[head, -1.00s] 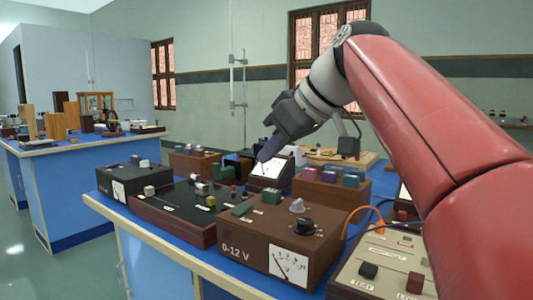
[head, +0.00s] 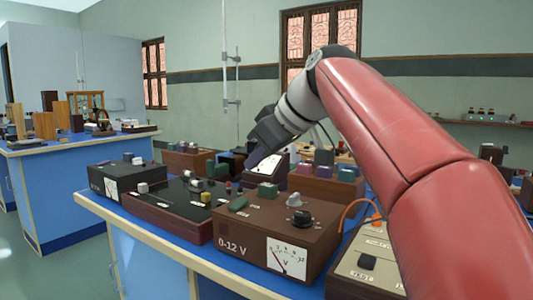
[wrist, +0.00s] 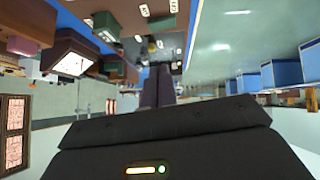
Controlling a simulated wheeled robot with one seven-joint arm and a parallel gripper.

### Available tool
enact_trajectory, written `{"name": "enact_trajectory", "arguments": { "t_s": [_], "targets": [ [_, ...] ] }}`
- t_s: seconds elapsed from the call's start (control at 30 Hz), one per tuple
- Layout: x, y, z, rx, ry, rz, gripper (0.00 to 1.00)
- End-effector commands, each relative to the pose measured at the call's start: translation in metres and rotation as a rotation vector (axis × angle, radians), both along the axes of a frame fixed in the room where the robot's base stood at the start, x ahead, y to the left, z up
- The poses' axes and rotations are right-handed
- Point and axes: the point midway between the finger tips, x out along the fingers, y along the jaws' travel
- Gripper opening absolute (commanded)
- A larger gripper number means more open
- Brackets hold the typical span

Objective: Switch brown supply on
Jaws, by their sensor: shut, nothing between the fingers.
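The brown supply (head: 240,246), marked 0-12 V, stands near the front edge of the bench. Its dial meter (head: 287,257) is on the front face. The rocker's position is too small to tell. My gripper (head: 252,165) is shut and empty, above and behind the supply, touching nothing I can make out. In the wrist view its dark fingers (wrist: 156,88) are together, with upside-down bench things beyond.
A dark sliding-contact unit (head: 170,207) and a black meter box (head: 125,182) stand left of the supply. A beige box (head: 365,262) with an orange lead (head: 352,208) is close on its right. Meters and coloured blocks stand behind.

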Motion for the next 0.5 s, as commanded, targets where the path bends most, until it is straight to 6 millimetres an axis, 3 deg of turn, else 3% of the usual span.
{"name": "enact_trajectory", "arguments": {
  "t_s": [0.2, 0.5],
  "targets": [
    [0.024, 0.024, -0.035, 0.0, 0.004, 0.001, 0.0],
    [0.027, 0.019, -0.069, 0.0, 0.001, -0.001, 0.0]
  ]
}}
